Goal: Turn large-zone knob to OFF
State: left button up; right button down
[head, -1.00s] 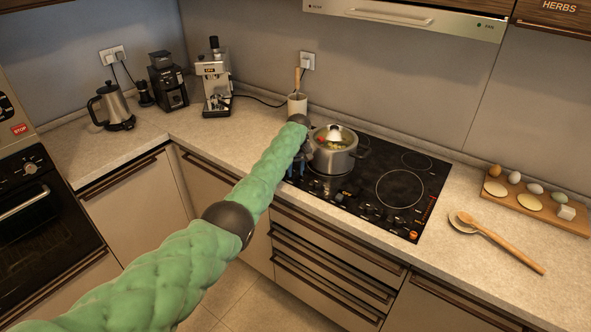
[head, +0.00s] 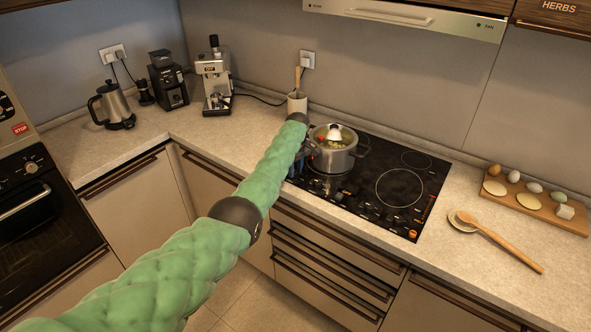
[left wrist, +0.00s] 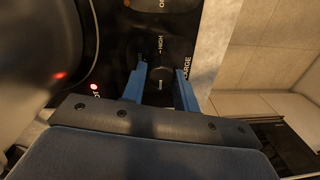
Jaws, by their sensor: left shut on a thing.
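In the left wrist view, a small dark knob (left wrist: 160,76) on the black hob panel sits between the two blue fingers of my left gripper (left wrist: 160,86). The gripper is shut on this knob. A partly cut-off label reading "ARGE" is printed beside the right finger, and "HIGH" is printed beyond the knob. In the head view, my left gripper (head: 298,166) is at the left front part of the hob (head: 375,205), mostly hidden behind my green arm. The knob cannot be made out there. My right gripper is in neither view.
A steel pot (head: 335,158) with a glass lid stands on the hob close to my left gripper. A utensil holder (head: 297,104) stands behind it. A wooden spoon (head: 505,244) and a board with eggs (head: 560,219) lie to the right. A red light (left wrist: 95,87) glows on the panel.

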aim_at(296, 170)
pick_arm(q)
jog(key=shift+w+r, duration=0.15)
jog(key=shift+r, duration=0.1)
jog(key=o, duration=1)
jog(key=shift+c, duration=0.2)
jog(key=shift+f, duration=0.2)
jog(key=shift+r, duration=0.45)
notch_tip(296, 170, up, 6)
jog(key=b, duration=0.2)
jog(key=shift+w+d+f+b, duration=0.1)
jog(key=shift+d+f+b, duration=0.05)
jog(key=shift+b, duration=0.25)
jog(key=shift+r, duration=0.65)
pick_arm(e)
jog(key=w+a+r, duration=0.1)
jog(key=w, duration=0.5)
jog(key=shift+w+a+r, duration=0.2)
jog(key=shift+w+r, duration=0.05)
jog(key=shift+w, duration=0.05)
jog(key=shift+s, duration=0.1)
